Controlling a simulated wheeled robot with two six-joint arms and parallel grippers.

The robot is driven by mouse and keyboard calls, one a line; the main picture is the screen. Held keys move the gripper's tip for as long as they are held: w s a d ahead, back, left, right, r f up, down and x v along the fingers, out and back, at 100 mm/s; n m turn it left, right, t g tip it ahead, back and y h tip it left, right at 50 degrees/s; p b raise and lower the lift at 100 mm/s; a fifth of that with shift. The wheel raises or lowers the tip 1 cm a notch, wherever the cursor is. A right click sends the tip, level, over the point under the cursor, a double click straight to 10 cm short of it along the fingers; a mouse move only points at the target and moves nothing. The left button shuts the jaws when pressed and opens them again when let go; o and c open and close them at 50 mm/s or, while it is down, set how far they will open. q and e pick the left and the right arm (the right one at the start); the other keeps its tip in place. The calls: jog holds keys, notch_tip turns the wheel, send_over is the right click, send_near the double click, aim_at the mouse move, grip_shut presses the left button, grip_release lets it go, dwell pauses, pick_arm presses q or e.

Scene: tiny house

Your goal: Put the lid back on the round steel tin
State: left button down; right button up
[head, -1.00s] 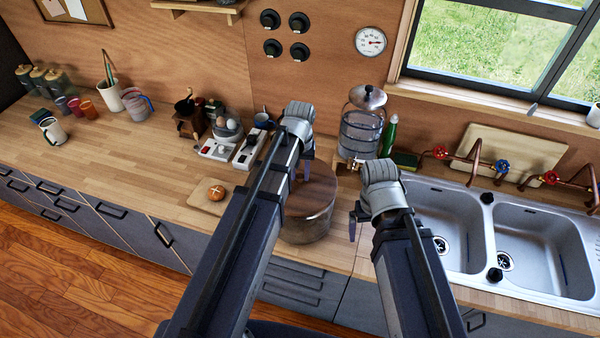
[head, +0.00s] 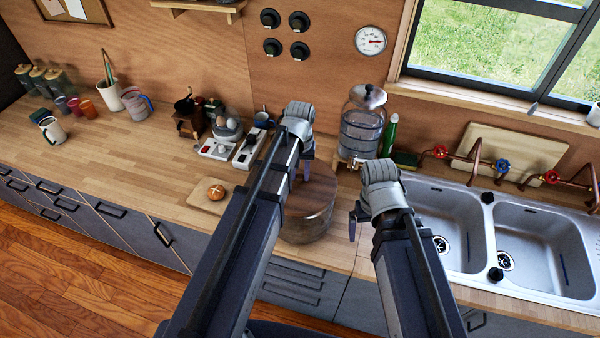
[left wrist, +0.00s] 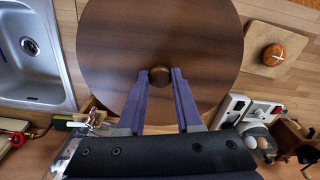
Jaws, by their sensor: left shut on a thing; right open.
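The round steel tin (head: 306,230) stands on the wooden counter, partly behind my left arm. Its dark brown round wooden lid (head: 320,190) is over the top of the tin and looks about level. In the left wrist view the lid (left wrist: 115,45) fills the middle and hides the tin beneath. My left gripper (head: 306,172) is shut on the lid's small round knob (left wrist: 160,76), with a finger on each side. I cannot tell whether the lid touches the rim all round. My right gripper (head: 355,226) is open and empty, right of the tin.
A glass water dispenser (head: 360,132) stands behind the tin. The double sink (head: 445,215) is to the right. A board with a bun (head: 216,192) lies left of the tin, with scales (head: 248,150) behind. The counter further left is mostly clear.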

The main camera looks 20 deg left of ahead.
pick_arm(q)
grip_release()
dwell(0.6)
jog(key=shift+r, duration=0.1)
jog(key=shift+r+p, duration=2.35)
jog(key=shift+p, duration=0.05)
jog(key=shift+r+p, duration=1.15)
jog(key=shift+f, duration=0.1)
